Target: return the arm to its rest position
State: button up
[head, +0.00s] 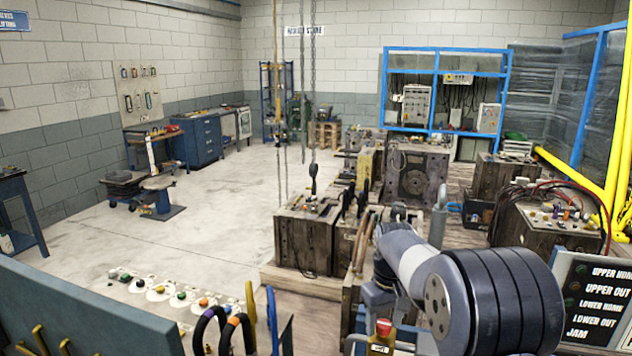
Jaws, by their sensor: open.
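My arm (412,254) reaches in from the lower right in the head view. A pale grey link shows, with a large dark ribbed joint (505,300) close to the camera. The link points away and to the left, over the area in front of the wooden mould blocks. My gripper is not to be made out; the arm's far end is hidden behind its own links or blends with the clutter. No held object can be seen.
Wooden-sided mould blocks (304,240) stand left of and beyond my arm. A red-topped post (381,338) and a labelled panel (598,300) are close by. A control console (130,288) is at lower left. Chains (282,100) hang mid-view. The concrete floor (150,250) at left is mostly clear.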

jog(key=m, duration=0.8)
jog(key=shift+m, duration=0.3)
jog(key=m, duration=0.8)
jog(key=shift+r, duration=1.1)
jog(key=shift+s, duration=0.1)
